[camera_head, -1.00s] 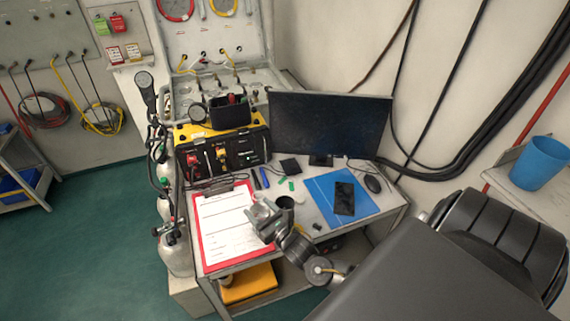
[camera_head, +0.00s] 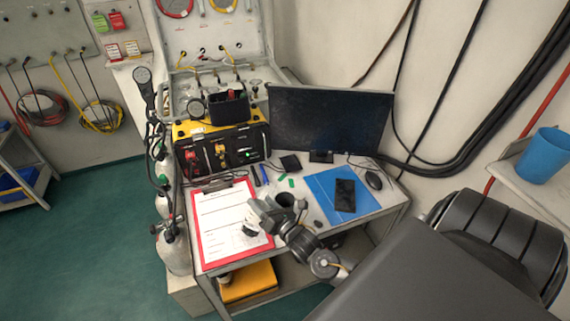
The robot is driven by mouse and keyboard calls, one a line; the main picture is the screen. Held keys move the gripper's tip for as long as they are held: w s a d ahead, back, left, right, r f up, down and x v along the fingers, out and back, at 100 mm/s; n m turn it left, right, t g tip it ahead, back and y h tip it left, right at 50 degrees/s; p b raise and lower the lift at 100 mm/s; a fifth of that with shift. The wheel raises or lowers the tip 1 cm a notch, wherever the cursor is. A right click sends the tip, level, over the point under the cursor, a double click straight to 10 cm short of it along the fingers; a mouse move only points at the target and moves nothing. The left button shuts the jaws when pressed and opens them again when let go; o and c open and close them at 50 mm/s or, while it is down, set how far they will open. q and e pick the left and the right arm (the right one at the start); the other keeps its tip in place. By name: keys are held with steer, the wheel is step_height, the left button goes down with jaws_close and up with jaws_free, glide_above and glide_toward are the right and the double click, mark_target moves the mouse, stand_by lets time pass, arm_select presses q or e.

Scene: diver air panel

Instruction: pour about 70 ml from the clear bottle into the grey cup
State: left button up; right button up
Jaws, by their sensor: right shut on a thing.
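My right gripper (camera_head: 258,214) is over the desk, beside the red clipboard, with its arm coming in from the lower right. It is shut on the clear bottle (camera_head: 250,229), which is small and mostly hidden by the fingers; its exact tilt is hard to tell. The grey cup (camera_head: 286,199), with a dark inside, stands on the desk just right of and behind the gripper. Whether any liquid flows or is in the cup cannot be seen. My left gripper is not in view.
A red clipboard (camera_head: 208,245) with paper lies at the left of the desk. A blue folder (camera_head: 322,192) with a black phone (camera_head: 345,195) lies to the right. A monitor (camera_head: 330,118) and a yellow-black air panel (camera_head: 222,150) stand behind. Pens and small green items lie near the cup.

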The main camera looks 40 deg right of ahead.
steer(key=shift+d+f+m+b, duration=0.15)
steer(key=shift+f+m+b, duration=0.25)
steer(key=shift+m+b, duration=0.2)
steer(key=shift+f+m+b, duration=0.3)
steer(key=shift+m+b, duration=0.35)
steer(key=shift+m, duration=0.05)
steer(key=a+f+m+b, duration=0.1)
steer(key=f+m+b, duration=0.1)
steer(key=m+b, duration=0.1)
steer(key=shift+a+b, duration=0.15)
steer(key=shift+b, duration=0.25)
steer(key=shift+a+f+m+b, duration=0.15)
steer(key=shift+f+m+b, duration=0.1)
steer(key=shift+m+b, duration=0.6)
steer(key=shift+d+r+m+p, duration=0.25)
steer(key=shift+r+m+p, duration=0.4)
steer(key=shift+r+p, duration=0.2)
steer(key=shift+d+r+m+p, duration=0.1)
steer(key=shift+d+m+p, duration=0.1)
steer(key=shift+m+p, duration=0.25)
steer(key=shift+r+m, duration=0.1)
steer(key=shift+m, duration=0.15)
steer(key=shift+r+m+p, duration=0.4)
steer(key=shift+m+p, duration=0.1)
steer(key=shift+p, duration=0.15)
steer(key=shift+s+a+m, duration=0.1)
steer(key=shift+a+m, duration=0.2)
